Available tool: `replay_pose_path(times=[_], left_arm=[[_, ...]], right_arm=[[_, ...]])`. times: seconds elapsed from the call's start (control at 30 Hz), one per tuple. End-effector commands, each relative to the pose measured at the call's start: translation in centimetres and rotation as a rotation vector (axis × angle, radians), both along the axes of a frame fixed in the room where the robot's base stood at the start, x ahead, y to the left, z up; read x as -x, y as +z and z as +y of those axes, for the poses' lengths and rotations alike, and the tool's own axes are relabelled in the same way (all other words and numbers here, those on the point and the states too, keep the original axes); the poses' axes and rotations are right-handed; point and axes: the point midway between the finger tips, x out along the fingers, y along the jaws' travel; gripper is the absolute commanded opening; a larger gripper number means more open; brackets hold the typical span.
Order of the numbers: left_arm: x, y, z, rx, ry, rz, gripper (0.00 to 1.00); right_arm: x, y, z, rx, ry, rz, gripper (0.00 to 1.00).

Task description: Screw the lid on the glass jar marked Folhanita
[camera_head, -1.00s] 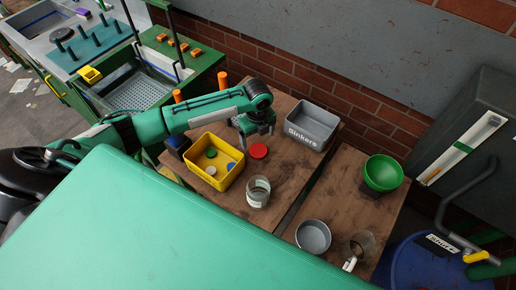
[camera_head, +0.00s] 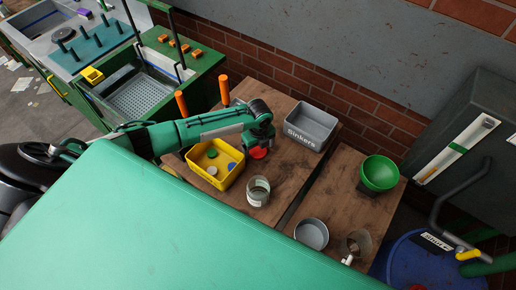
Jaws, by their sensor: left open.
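My left gripper (camera_head: 259,144) is open, pointing down right above a red lid (camera_head: 258,154) on the wooden table. The gripper partly covers the lid; I cannot tell whether the fingers touch it. A glass jar (camera_head: 258,191) with a pale label stands upright and open in front of the lid. Another glass container (camera_head: 358,243) with a white patch stands at the front right. I cannot read the writing on either. My right gripper is not in view.
A yellow bin (camera_head: 232,178) with several round lids stands left of the jar. A grey bin marked Sinkers (camera_head: 303,139) is behind right. A green bowl (camera_head: 380,173) and a grey metal bowl (camera_head: 311,234) stand on the right. Bare wood lies between jar and grey bin.

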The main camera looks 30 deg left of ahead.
Motion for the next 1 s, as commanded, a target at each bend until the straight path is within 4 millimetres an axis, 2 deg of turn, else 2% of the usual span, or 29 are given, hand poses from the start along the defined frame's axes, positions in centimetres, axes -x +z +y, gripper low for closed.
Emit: replay_pose_path(times=[0.13, 0.43, 0.67, 0.83, 0.87, 1.0], left_arm=[[0.03, -0.6, -0.04, 0.0, -0.001, 0.0, 0.86], [0.02, -0.6, -0.01, 0.0, -0.001, 0.0, 0.86], [0.0, -0.58, 0.0, 0.0, -0.001, 0.0, 0.41], [0.0, -0.57, 0.0, 0.0, -0.001, 0.0, 0.38], [0.0, -0.57, 0.0, 0.0, -0.001, 0.0, 0.35], [0.0, -0.57, 0.0, 0.001, -0.001, -0.001, 0.35]], right_arm=[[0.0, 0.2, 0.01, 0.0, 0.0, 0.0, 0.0], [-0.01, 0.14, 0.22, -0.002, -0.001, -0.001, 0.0], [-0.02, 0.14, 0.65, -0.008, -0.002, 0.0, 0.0], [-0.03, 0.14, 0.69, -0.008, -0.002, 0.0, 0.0], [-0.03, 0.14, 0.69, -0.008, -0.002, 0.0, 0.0], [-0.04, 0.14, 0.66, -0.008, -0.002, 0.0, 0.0]])
